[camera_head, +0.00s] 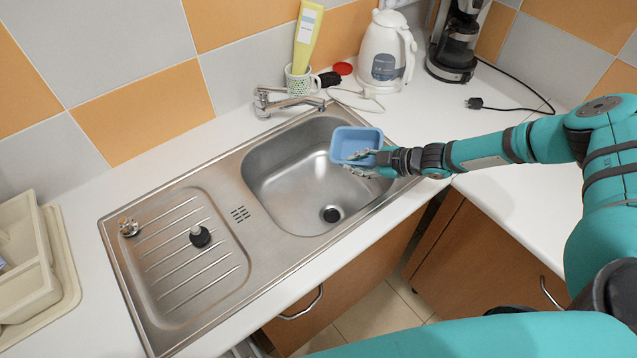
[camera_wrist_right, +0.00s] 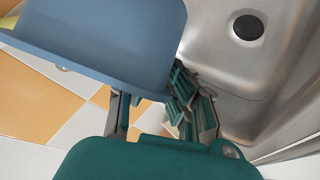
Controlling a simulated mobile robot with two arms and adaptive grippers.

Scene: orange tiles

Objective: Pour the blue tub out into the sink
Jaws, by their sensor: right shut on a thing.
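The blue tub (camera_head: 356,141) is above the right part of the sink (camera_head: 290,165) in the head view. Its open top faces up toward the camera, and its inside looks empty from here. My right gripper (camera_head: 362,163) is shut on the tub at its near right side. In the right wrist view the tub (camera_wrist_right: 110,45) fills the upper left, beyond the gripper fingers (camera_wrist_right: 150,105). The sink bowl with its dark drain (camera_wrist_right: 248,28) lies to the right there. My left gripper is not in view.
A tap (camera_head: 285,100) stands behind the bowl. A black stopper (camera_head: 200,236) lies on the drainboard; a cream rack (camera_head: 28,265) is at left.

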